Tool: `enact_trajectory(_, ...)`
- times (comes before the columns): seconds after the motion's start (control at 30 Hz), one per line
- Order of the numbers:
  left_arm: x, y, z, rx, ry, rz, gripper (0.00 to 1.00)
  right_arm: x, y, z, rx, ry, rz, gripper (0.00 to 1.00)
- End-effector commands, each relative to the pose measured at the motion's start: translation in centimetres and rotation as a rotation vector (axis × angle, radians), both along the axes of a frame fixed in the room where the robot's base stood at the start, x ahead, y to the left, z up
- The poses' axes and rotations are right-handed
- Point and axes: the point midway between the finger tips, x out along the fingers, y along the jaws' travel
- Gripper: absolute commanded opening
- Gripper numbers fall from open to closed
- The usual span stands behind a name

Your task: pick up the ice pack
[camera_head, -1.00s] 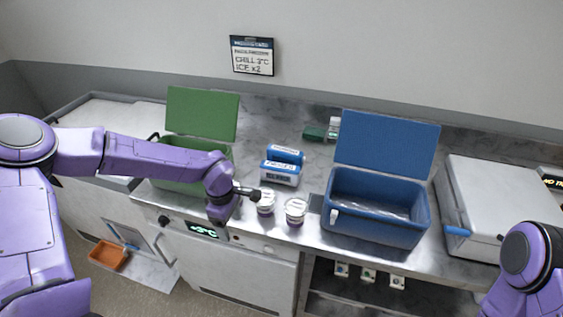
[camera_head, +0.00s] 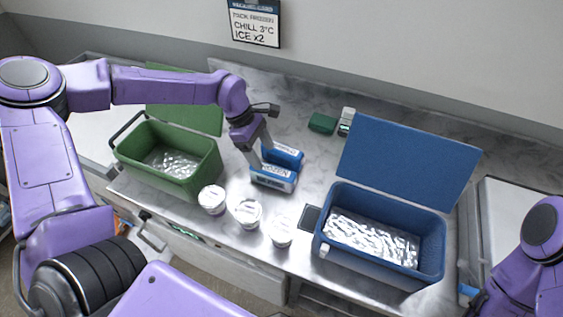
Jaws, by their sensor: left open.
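Two blue-and-white ice packs lie side by side on the steel counter in the head view. The front ice pack (camera_head: 272,179) has a white labelled side facing me; the rear ice pack (camera_head: 287,155) is just behind it. My left gripper (camera_head: 258,157) is open and points down at the left end of the packs. It covers part of their left ends. I cannot tell whether its fingers touch a pack. My right gripper is out of view; only part of my right arm shows at the lower right.
A green open cooler box (camera_head: 205,170) stands left of the packs, a blue open cooler box (camera_head: 380,272) to the right. Three white-lidded cups (camera_head: 248,212) stand in front. A small green item (camera_head: 322,123) lies behind. A sign (camera_head: 254,24) hangs on the wall.

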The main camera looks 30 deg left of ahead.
Motion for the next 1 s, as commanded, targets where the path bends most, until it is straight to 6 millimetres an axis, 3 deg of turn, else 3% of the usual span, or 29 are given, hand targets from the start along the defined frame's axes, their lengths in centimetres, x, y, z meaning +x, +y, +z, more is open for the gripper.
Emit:
enact_trajectory(0.6,0.7,-2.7,-9.8,0.003,-0.001,-0.003,0.70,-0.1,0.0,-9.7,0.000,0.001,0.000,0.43)
enact_trajectory(0.93,0.7,-3.1,-10.0,0.001,-0.001,0.000,0.70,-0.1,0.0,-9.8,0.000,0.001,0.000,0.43)
enact_trajectory(1.0,0.7,-3.1,-10.0,0.001,-0.001,0.000,0.47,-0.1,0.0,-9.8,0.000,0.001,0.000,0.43)
